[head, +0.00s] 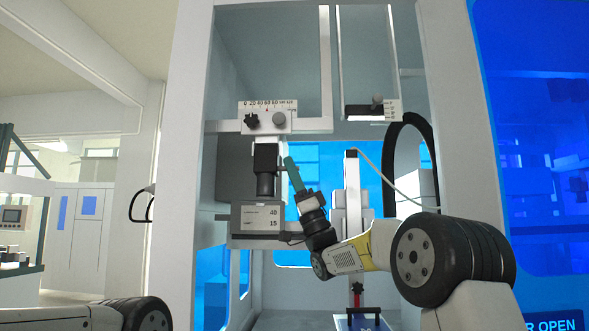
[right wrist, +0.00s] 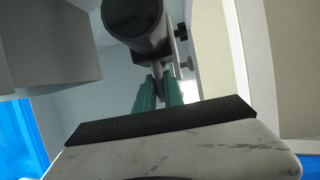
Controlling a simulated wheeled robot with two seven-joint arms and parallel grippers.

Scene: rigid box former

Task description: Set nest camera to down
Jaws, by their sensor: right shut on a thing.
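The nest camera (head: 265,168) is a black block with a cylindrical lens, pointing down from a bracket under a white scale plate (head: 267,118). In the right wrist view its dark round body (right wrist: 135,20) fills the top middle. My right gripper (head: 290,168) reaches up from the lower right, its green fingers just right of the camera. In the right wrist view the fingers (right wrist: 158,88) are shut on a thin grey part by the camera body; the exact contact is partly hidden. My left gripper is out of view.
A grey box (head: 262,217) with a label reading 40 and 15 sits right below the camera. Dark and grey knobs are on the scale plate. A second slide (head: 372,110) hangs to the right. A black hoop (head: 410,125) and a white cabinet post (head: 180,170) flank the space.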

